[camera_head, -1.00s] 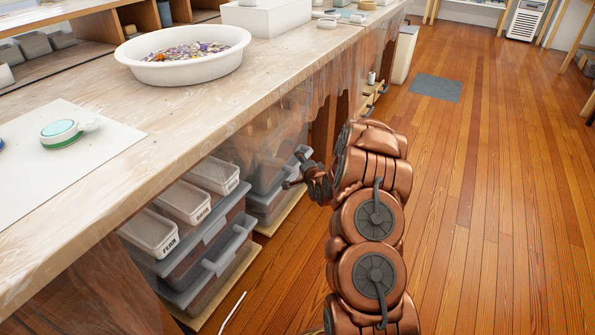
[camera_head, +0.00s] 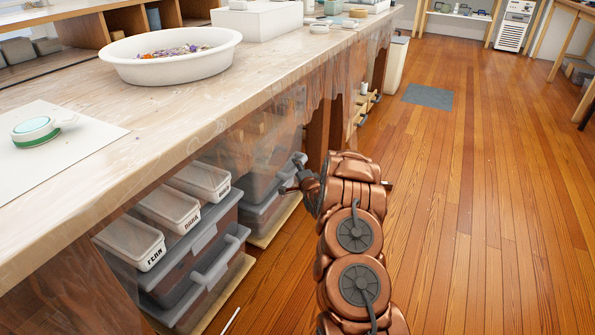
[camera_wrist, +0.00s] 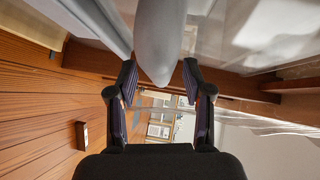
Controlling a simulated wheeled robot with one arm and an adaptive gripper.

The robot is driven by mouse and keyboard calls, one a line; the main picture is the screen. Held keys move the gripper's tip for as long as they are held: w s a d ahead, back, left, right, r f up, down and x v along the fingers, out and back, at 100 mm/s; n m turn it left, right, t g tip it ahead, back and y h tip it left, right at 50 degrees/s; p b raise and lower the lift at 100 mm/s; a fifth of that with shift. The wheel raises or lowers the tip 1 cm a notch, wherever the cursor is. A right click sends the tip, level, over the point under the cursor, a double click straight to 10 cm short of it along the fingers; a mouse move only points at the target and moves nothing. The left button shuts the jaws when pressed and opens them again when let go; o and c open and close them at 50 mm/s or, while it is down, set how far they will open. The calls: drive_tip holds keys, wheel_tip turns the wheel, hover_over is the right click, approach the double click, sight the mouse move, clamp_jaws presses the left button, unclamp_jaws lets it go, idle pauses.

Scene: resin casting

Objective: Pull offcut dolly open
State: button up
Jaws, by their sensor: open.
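Two low wooden dollies with stacked grey bins stand under the bench. The far dolly (camera_head: 272,226) carries clear and grey bins, the upper part behind a hanging clear sheet. No label on it is readable, so I cannot tell for sure which is the offcut dolly. My gripper (camera_head: 288,184) is at the front of the far dolly's bins, close to a grey bin handle (camera_head: 296,163). In the wrist view my gripper (camera_wrist: 159,82) is open, with a rounded grey bar (camera_wrist: 158,38) reaching between its fingers. I cannot tell whether they touch.
The near dolly (camera_head: 240,268) holds grey bins and small labelled white boxes (camera_head: 165,216). The bench top (camera_head: 220,125) overhangs both dollies and bears a white basin (camera_head: 170,75). The wooden floor (camera_head: 460,230) to the right is free. A grey mat (camera_head: 428,96) lies farther back.

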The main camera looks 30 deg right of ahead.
drive_tip(key=shift+x, duration=0.8)
drive_tip(key=shift+c, duration=0.2)
clamp_jaws()
